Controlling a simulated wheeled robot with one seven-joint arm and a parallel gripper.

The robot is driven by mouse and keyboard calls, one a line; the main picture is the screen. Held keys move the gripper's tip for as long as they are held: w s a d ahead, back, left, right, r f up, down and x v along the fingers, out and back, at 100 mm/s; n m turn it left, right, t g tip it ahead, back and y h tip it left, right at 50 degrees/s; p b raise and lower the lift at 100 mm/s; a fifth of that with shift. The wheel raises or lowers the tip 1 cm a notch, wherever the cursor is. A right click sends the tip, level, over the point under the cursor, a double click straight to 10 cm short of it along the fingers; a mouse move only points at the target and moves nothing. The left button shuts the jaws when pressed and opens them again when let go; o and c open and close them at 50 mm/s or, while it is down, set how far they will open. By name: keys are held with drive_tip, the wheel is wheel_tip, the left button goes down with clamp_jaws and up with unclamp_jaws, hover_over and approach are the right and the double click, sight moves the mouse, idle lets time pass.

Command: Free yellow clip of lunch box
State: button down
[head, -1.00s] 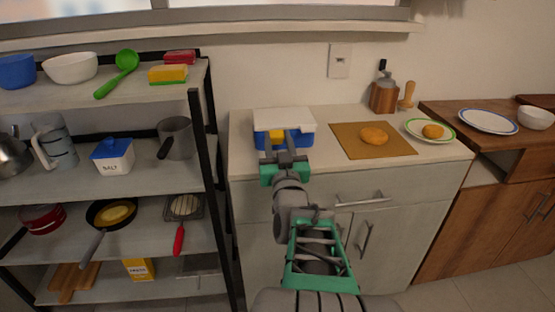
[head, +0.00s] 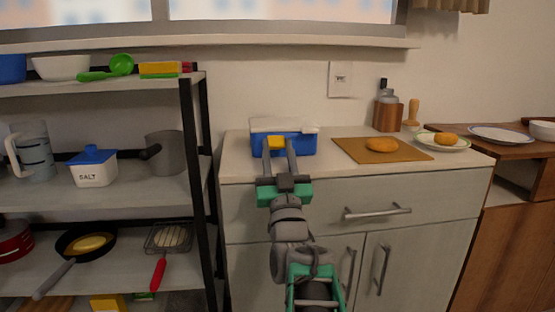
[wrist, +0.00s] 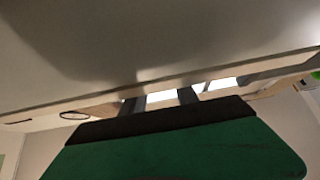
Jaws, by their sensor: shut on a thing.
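The lunch box (head: 302,145) is blue with a white lid (head: 295,124) and stands on the pale counter at the back, left of the board. Its yellow clip (head: 276,142) is on the front face. My gripper (head: 278,146) comes from the front, and its two grey fingers end at either side of the clip, shut on it. In the wrist view the green gripper body and two dark fingers (wrist: 164,98) show, but the clip and box cannot be made out there.
The counter (head: 240,160) has a brown board (head: 405,157) with a bun on it, right of the box. A black-framed shelf (head: 191,120) stands close on the left. A drawer handle (head: 378,211) sticks out below the counter. A wooden cabinet is at right.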

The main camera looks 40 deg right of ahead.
drive_tip(key=c, duration=0.9)
unclamp_jaws()
